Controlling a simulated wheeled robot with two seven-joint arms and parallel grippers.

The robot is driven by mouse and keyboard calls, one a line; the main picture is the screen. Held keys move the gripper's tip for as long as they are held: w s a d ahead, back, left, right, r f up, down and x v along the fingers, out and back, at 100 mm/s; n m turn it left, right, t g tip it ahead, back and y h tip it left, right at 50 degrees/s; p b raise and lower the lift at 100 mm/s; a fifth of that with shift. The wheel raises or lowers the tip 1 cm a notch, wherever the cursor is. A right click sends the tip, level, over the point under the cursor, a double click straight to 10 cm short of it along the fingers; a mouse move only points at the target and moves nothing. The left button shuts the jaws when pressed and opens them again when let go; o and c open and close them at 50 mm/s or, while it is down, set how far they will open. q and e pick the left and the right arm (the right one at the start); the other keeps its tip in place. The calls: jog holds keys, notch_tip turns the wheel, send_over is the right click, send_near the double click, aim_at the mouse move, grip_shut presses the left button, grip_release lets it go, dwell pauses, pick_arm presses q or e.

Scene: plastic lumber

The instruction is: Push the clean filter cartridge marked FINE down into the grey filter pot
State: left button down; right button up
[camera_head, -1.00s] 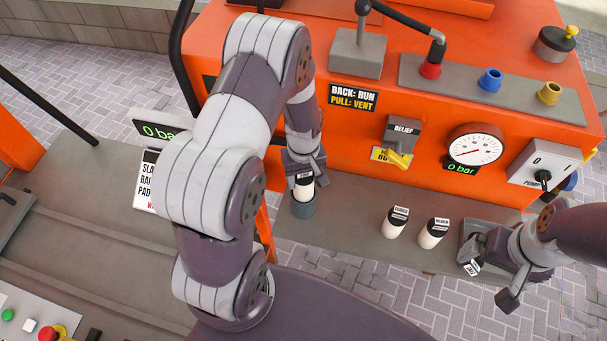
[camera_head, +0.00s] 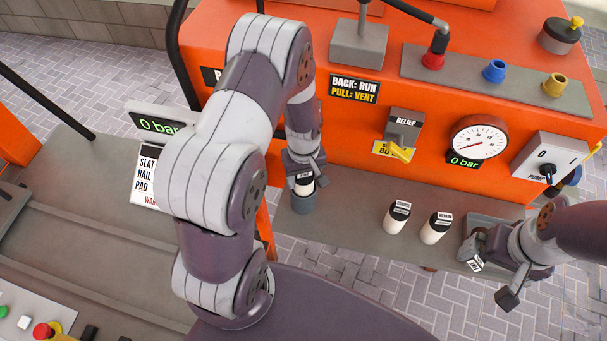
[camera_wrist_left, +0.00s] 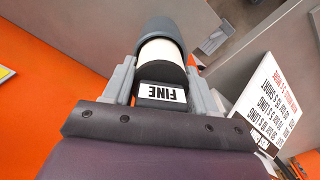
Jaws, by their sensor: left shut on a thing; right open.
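The cartridge marked FINE (camera_wrist_left: 161,78) is white with a black cap; its label reads upside down in the left wrist view. My left gripper (camera_head: 303,174) is shut on its cap. The cartridge also shows in the head view (camera_head: 304,188), upright, its lower end inside the grey filter pot (camera_head: 303,204). White body shows above the pot's rim; the pot also shows in the left wrist view (camera_wrist_left: 162,29). How deep the cartridge's lower end sits is hidden. My right gripper (camera_head: 490,277) is open at the right, by the grey tray.
Two white cartridges with black caps (camera_head: 397,217) (camera_head: 435,228) stand on the grey shelf (camera_head: 350,215) right of the pot. A grey tray (camera_head: 466,235) at the shelf's right end holds a dark-labelled item (camera_head: 475,264). The orange machine wall (camera_head: 350,130), with relief lever and gauge, rises behind.

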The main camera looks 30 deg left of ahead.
pick_arm(q)
jog(key=shift+f+b, duration=0.6)
jog(key=shift+f, duration=0.4)
dwell(0.5)
grip_release()
notch_tip(320, 180, up, 7)
jog(key=p, duration=0.6)
jog(key=shift+r, duration=0.1)
dwell(0.3)
